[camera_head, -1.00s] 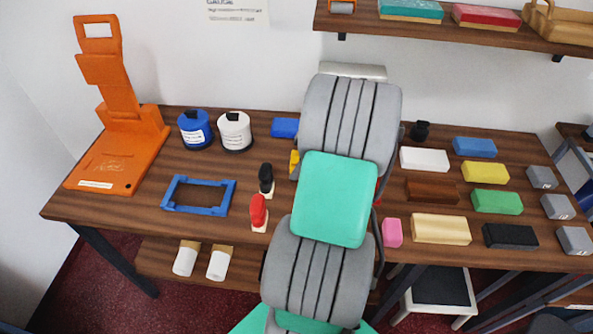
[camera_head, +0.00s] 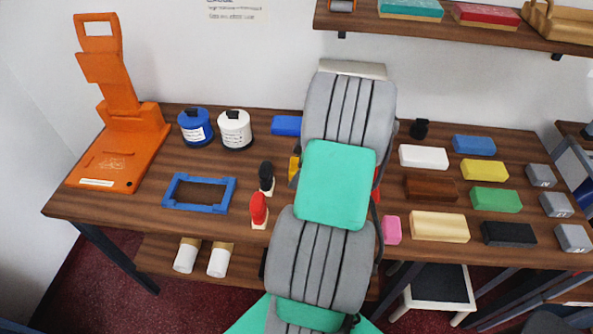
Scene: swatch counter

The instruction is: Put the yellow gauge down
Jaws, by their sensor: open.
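A small yellow piece (camera_head: 294,167) shows just left of my arm, on or just above the counter. It may be the yellow gauge, but most of it is hidden behind the arm. A small dark part touches or overlaps its lower edge; I cannot tell what it is. My grey and green arm reaches up the middle of the view and covers that part of the counter. My gripper is hidden behind it, so its fingers and their hold on anything do not show.
A blue frame (camera_head: 199,193), black and red-topped stamps (camera_head: 266,178) (camera_head: 258,210), and two jars (camera_head: 195,127) (camera_head: 235,129) stand left of the arm. An orange stand (camera_head: 118,130) is far left. Several coloured blocks (camera_head: 484,170) fill the right. Bare counter shows around the blue frame.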

